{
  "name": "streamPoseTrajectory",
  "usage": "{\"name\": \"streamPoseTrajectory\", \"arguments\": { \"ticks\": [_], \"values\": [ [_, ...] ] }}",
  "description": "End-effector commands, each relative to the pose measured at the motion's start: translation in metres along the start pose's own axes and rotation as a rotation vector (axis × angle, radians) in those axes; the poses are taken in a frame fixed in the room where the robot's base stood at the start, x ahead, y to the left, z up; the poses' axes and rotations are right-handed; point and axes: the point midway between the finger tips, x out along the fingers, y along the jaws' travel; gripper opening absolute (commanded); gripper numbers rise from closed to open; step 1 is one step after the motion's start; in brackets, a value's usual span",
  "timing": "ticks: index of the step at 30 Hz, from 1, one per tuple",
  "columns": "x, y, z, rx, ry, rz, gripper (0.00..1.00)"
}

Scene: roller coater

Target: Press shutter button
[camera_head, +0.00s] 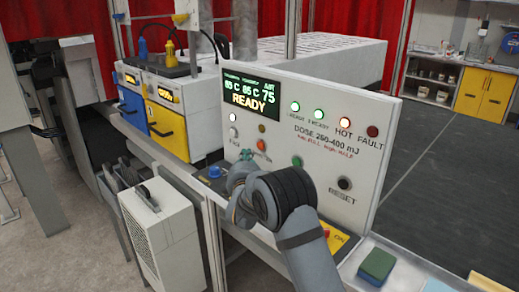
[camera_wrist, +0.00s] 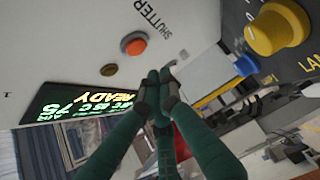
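The shutter button is a round orange-red button on the white control panel (camera_head: 325,150). In the head view the button (camera_head: 261,146) sits below the display, just above and right of my gripper (camera_head: 243,160). In the wrist view the button (camera_wrist: 134,44) lies above and left of the fingertips, near the printed word SHUTTER. My gripper (camera_wrist: 163,77) has green fingers drawn together at the tips, with nothing held between them. In the wrist view the fingertips appear apart from the button. My arm covers part of the panel's lower edge in the head view.
The display (camera_head: 251,97) reads READY. A black RESET button (camera_head: 344,183) and a green button (camera_head: 297,162) are on the panel. A blue knob (camera_head: 214,171) stands left of my gripper. A yellow knob (camera_wrist: 278,28) shows in the wrist view. A green sponge (camera_head: 377,263) lies at front right.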

Motion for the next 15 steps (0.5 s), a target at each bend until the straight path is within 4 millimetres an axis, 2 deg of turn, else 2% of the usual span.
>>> {"name": "streamPoseTrajectory", "arguments": {
  "ticks": [6,15],
  "values": [
    [-0.013,-0.001,-0.013,-0.001,-0.001,0.001,0.00],
    [-0.016,0.000,-0.015,-0.001,-0.001,0.000,0.00]
  ]
}}
